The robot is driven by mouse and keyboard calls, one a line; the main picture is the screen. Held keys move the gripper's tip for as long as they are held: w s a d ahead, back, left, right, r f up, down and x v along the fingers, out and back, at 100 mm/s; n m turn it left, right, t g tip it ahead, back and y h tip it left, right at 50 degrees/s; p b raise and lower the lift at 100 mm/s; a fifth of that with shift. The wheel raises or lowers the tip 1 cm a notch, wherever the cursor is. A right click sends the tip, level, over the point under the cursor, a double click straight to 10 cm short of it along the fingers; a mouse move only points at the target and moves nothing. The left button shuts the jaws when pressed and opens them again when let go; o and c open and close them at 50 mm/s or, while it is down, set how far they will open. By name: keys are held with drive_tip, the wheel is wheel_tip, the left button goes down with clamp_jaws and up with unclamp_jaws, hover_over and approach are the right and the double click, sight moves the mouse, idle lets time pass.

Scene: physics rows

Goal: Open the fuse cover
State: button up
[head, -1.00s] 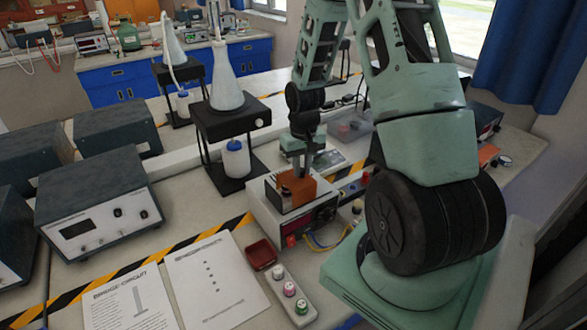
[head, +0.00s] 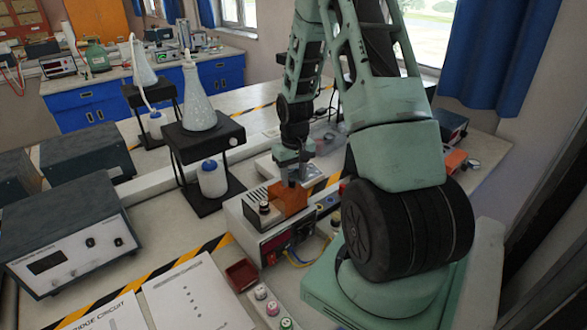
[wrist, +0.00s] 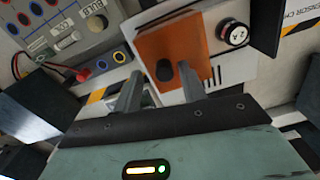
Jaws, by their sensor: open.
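The fuse cover (head: 291,199) is an orange-brown panel on top of a white power unit (head: 249,232). In the wrist view the orange cover (wrist: 170,52) carries a small black knob (wrist: 164,71) near its lower middle. My gripper (head: 291,180) is above the cover in the head view. In the wrist view the two grey fingers of my gripper (wrist: 160,87) are spread, with the knob between and slightly beyond their tips. The fingers look apart from the knob, though the exact gap in depth is unclear. The cover appears shut.
A black-capped post (wrist: 235,33) stands beside the cover. A red tray (head: 242,274) and small knobbed terminals (head: 262,293) lie in front of the unit. A burner stand with flask (head: 203,143) is to the left. Wires (head: 298,257) hang at the unit's front.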

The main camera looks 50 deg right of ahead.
wheel_tip(320, 180, up, 17)
drive_tip(key=b, duration=0.3)
drive_tip(key=shift+r, duration=0.2)
drive_tip(key=shift+d, duration=0.1)
idle(0.3)
drive_tip(key=w+a+f+n+b, duration=0.1)
drive_tip(key=a+f+n, duration=0.15)
drive_tip(key=a, duration=0.95)
drive_tip(key=a+f+n+b, duration=0.1)
drive_tip(key=a+n, duration=0.2)
drive_tip(key=a, duration=0.9)
drive_tip(key=s+a+f+n+b, duration=0.1)
drive_tip(key=s+a+f+n, duration=0.1)
drive_tip(key=s+a, duration=0.7)
drive_tip(key=s+a+f+n+b, duration=0.1)
drive_tip(key=s+a+f+n, duration=0.1)
drive_tip(key=s+a+n, duration=0.3)
drive_tip(key=s+a, duration=0.4)
drive_tip(key=shift+a+f, duration=0.25)
